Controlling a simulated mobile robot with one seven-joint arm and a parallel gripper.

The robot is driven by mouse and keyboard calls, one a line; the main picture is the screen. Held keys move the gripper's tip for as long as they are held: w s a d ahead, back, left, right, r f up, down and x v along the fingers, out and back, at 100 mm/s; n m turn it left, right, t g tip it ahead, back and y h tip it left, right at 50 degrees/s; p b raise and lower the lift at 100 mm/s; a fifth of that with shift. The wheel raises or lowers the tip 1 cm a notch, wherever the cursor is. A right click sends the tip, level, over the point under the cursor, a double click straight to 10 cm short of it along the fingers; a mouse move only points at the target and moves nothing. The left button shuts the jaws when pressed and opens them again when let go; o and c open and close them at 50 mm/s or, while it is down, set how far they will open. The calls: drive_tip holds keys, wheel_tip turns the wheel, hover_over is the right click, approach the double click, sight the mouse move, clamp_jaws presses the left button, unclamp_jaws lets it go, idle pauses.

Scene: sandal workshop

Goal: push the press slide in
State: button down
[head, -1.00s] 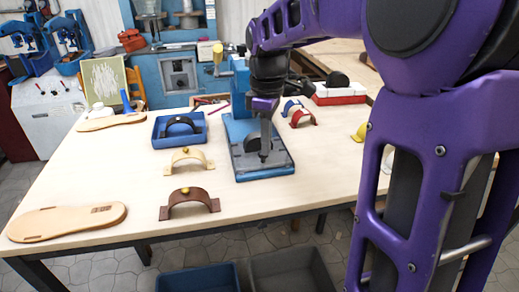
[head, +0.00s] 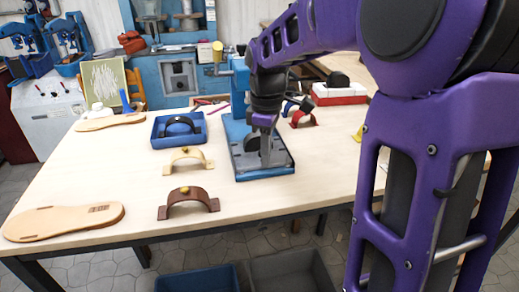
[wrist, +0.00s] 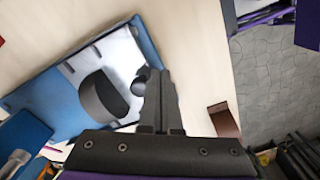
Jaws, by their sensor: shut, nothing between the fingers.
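The blue press (head: 238,90) stands on the table, with its base plate (head: 279,173) reaching toward the front edge. A grey metal slide (wrist: 118,52) lies on the blue base in the wrist view. It carries a black rounded block (wrist: 103,98) and a dark round knob (wrist: 138,87). My gripper (head: 267,156) is shut and empty, pointing down over the plate in front of the block. In the wrist view its fingers (wrist: 157,75) are right beside the knob; I cannot tell if they touch it. My arm hides part of the press head.
A blue tray (head: 156,141) with a dark strap, a cream strap (head: 187,153) and a brown strap (head: 189,192) stand left of the press. Red and blue straps (head: 303,118) stand behind right. A sole (head: 65,221) lies front left. The table between these is clear.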

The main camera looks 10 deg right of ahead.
sight(259, 140)
drive_tip(key=shift+f, duration=0.35)
drive_tip(key=shift+w+r+p, duration=0.1)
drive_tip(key=shift+w+p, duration=0.25)
drive_tip(key=shift+w, duration=0.15)
drive_tip(key=shift+w+p, duration=1.7)
drive_tip(key=shift+w, duration=1.3)
drive_tip(key=shift+w+p, duration=1.85)
drive_tip(key=shift+w, duration=0.9)
drive_tip(key=r+p, duration=0.2)
drive_tip(key=r, duration=0.1)
drive_tip(key=r+p, duration=0.1)
drive_tip(key=shift+s+r+p, duration=0.25)
drive_tip(key=shift+r+p, duration=0.1)
drive_tip(key=shift+r, duration=0.05)
drive_tip(key=shift+s+r, duration=0.15)
drive_tip(key=shift+r, duration=0.9)
